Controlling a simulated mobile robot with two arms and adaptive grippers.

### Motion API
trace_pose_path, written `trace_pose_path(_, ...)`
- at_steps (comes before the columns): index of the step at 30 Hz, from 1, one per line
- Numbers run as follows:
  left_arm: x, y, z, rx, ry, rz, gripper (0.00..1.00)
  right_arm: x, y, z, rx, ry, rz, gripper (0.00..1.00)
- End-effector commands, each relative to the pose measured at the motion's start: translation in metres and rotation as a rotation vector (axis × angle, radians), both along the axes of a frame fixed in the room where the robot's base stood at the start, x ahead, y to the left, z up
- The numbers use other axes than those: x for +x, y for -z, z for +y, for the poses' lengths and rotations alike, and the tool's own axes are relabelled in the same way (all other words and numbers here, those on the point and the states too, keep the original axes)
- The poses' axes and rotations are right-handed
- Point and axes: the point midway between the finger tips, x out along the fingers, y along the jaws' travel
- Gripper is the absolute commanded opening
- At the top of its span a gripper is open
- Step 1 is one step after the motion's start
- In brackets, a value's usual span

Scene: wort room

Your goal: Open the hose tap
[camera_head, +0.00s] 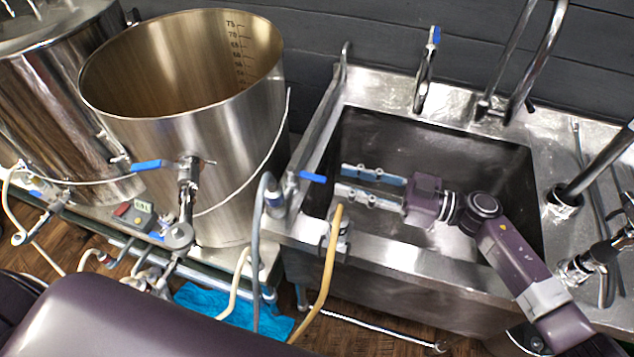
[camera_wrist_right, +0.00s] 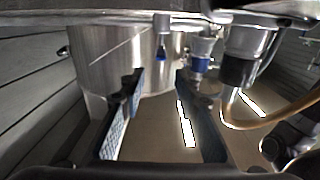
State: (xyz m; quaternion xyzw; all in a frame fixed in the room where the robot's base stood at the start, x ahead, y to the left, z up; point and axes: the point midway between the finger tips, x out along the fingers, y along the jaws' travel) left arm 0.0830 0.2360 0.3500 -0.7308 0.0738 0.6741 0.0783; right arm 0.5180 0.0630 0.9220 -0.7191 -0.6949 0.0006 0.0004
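The hose tap (camera_head: 291,187) stands at the sink's left rim. Its blue lever (camera_head: 313,177) points right, toward my right gripper. A grey hose (camera_head: 257,215) is beside it. My right gripper (camera_head: 343,181) is over the sink, just right of the lever, with its fingers pointing left. In the right wrist view the gripper (camera_wrist_right: 162,80) has its fingers apart with nothing between them. A small blue part (camera_wrist_right: 161,52) shows beyond the fingertips; I cannot tell for sure whether it is this lever. My left gripper is not in view.
The steel sink (camera_head: 385,255) lies below my right arm. A yellow hose (camera_head: 328,262) hangs over its left front corner. A large open kettle (camera_head: 235,150) with a blue-handled valve (camera_head: 148,165) stands to the left. A blue-topped faucet (camera_head: 424,75) stands at the back.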

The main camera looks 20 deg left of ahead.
Motion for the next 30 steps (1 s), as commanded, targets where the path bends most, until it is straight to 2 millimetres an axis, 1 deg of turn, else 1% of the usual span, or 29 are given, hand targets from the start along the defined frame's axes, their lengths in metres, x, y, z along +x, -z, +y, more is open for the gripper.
trace_pose_path(1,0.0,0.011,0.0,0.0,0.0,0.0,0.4,0.0,0.011,0.0,0.0,0.0,0.0,0.3)
trace_pose_path(3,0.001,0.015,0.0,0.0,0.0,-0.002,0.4,0.0,0.015,0.0,0.0,0.0,0.0,0.3)
trace_pose_path(5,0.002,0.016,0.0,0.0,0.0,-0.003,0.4,0.0,0.016,0.001,0.001,0.0,0.0,0.3)
trace_pose_path(8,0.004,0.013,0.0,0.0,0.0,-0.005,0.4,0.0,0.014,0.008,0.002,-0.001,0.0,0.3)
trace_pose_path(15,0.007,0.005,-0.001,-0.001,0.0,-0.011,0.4,0.001,0.012,0.047,0.003,-0.001,0.0,0.3)
trace_pose_path(18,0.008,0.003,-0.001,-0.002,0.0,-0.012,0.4,0.002,0.013,0.061,0.003,-0.002,0.0,0.3)
trace_pose_path(21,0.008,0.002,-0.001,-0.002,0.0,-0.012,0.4,0.003,0.013,0.071,0.002,0.0,0.0,0.3)
trace_pose_path(25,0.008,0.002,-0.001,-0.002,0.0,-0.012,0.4,0.003,0.014,0.077,0.001,0.0,0.0,0.3)
trace_pose_path(30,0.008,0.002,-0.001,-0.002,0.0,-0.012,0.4,0.003,0.015,0.078,0.0,0.0,-0.001,0.3)
